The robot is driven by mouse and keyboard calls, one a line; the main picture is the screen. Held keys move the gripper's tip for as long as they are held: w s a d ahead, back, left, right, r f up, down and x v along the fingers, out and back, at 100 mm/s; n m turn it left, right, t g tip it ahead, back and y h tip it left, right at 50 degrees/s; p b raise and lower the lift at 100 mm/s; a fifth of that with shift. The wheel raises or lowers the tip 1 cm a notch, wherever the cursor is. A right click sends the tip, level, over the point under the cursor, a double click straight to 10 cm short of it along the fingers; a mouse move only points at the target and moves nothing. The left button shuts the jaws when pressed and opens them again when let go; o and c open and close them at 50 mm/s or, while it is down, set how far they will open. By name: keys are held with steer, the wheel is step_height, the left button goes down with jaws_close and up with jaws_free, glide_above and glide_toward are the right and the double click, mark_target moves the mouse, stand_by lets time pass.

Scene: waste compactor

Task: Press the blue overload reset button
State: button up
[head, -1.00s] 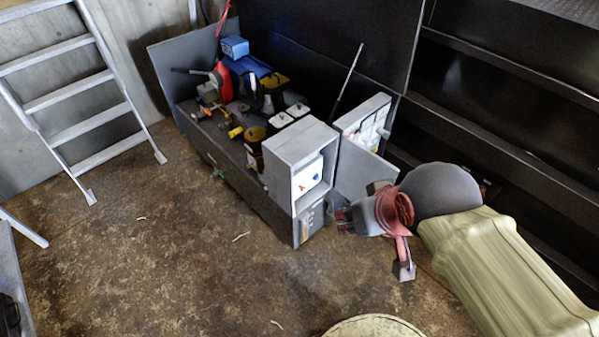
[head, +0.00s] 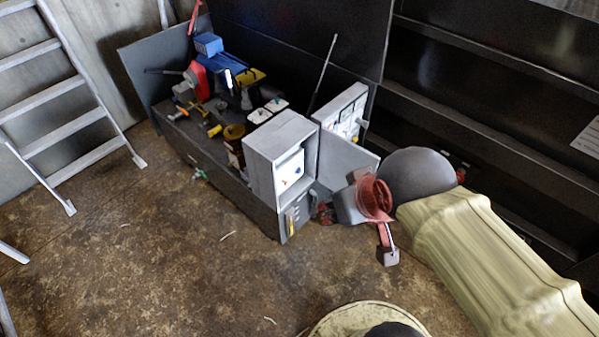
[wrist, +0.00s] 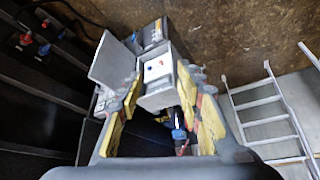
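A grey control box (head: 258,160) stands at the near end of the cluttered bench, its door swung open to the right. Its white panel (head: 292,170) carries tiny blue and red marks; the blue one may be the reset button. The panel also shows in the wrist view (wrist: 157,68), ahead between the fingers and apart from them. My gripper (wrist: 163,112) has its yellow-padded fingers spread with nothing held. In the head view it is right of the box, in front of the open door, its fingertips hard to make out.
The bench (head: 225,185) holds tools and a red-and-blue machine. Dark shelving (head: 480,80) stands behind my arm; red and blue knobs (wrist: 34,44) show on a dark structure in the wrist view. A ladder (head: 70,130) leans at left. The floor (head: 170,260) before the bench is mostly clear.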

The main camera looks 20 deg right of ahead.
steer(key=shift+c, duration=1.2)
jaws_close()
stand_by(0.4)
